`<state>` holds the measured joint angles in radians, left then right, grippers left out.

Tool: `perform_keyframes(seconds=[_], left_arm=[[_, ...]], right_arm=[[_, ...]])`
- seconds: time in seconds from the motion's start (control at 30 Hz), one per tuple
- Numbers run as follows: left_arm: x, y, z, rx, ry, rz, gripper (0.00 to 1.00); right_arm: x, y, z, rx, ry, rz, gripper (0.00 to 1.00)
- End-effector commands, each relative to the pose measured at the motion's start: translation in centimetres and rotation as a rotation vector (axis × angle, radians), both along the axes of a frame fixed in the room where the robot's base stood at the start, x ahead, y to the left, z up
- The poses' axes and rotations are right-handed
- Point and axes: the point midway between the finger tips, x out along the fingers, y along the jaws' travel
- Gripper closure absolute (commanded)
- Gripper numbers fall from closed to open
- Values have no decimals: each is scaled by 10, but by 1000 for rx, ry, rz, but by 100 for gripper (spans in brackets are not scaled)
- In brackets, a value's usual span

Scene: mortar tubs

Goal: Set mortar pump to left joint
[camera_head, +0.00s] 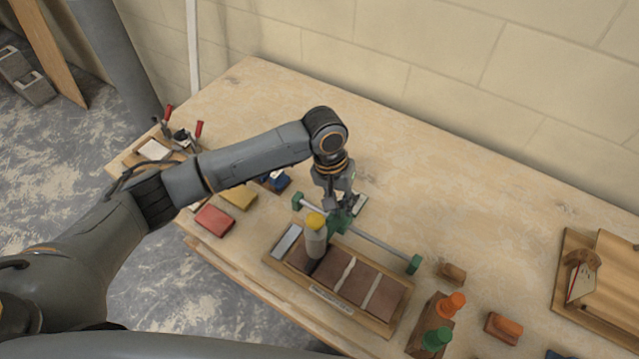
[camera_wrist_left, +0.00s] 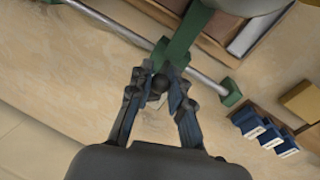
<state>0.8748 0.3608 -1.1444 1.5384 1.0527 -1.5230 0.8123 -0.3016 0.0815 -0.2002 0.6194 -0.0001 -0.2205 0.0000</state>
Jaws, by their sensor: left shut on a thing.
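The mortar pump, a grey cylinder with a yellow cap (camera_head: 315,238), stands upright over the left part of a wooden tray (camera_head: 348,321) of brown bricks. It appears near the leftmost gap between bricks, but its body partly hides that gap. A pale joint (camera_head: 344,273) and a greyish joint (camera_head: 371,291) lie to its right. The pump is attached to a green carriage (camera_head: 340,221) on a grey rail (camera_head: 384,246). My left gripper (camera_head: 347,203) is shut on the carriage's dark knob (camera_wrist_left: 158,84), behind the pump. My right gripper is not in view.
Green end blocks (camera_head: 414,264) cap the rail. Orange (camera_head: 452,304) and green (camera_head: 436,339) cones stand right of the tray. Red (camera_head: 214,219) and yellow (camera_head: 239,196) blocks and blue items (camera_head: 276,181) lie left. The table behind the rail is largely clear.

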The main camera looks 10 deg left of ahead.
Motion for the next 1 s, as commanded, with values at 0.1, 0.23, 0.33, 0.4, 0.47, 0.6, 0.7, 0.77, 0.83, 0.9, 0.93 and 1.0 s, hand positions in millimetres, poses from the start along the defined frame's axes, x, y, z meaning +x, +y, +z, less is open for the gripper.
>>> perform_keyframes(seconds=[0.1,0.23,0.33,0.4,0.47,0.6,0.7,0.77,0.83,0.9,0.93,1.0], left_arm=[[-5,-11,2,-3,3,1,100],[-5,-12,0,-3,2,2,100],[-5,-12,0,-3,1,2,100],[-5,-12,0,-3,1,2,100],[-5,-11,0,-2,1,2,69],[-5,-11,0,-2,1,2,57],[-5,-11,0,-1,1,2,57],[-5,-11,0,-1,1,2,57],[-4,-10,2,-1,1,2,57],[-4,-10,6,-1,0,2,57],[-3,-9,9,-1,-1,2,57],[-3,-7,18,-2,-3,2,57]], right_arm=[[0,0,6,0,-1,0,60],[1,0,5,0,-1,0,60],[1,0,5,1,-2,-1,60],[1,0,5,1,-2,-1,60],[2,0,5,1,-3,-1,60],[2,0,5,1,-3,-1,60],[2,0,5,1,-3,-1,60],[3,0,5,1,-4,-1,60],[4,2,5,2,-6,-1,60],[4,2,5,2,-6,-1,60],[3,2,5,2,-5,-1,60],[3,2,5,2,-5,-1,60]])
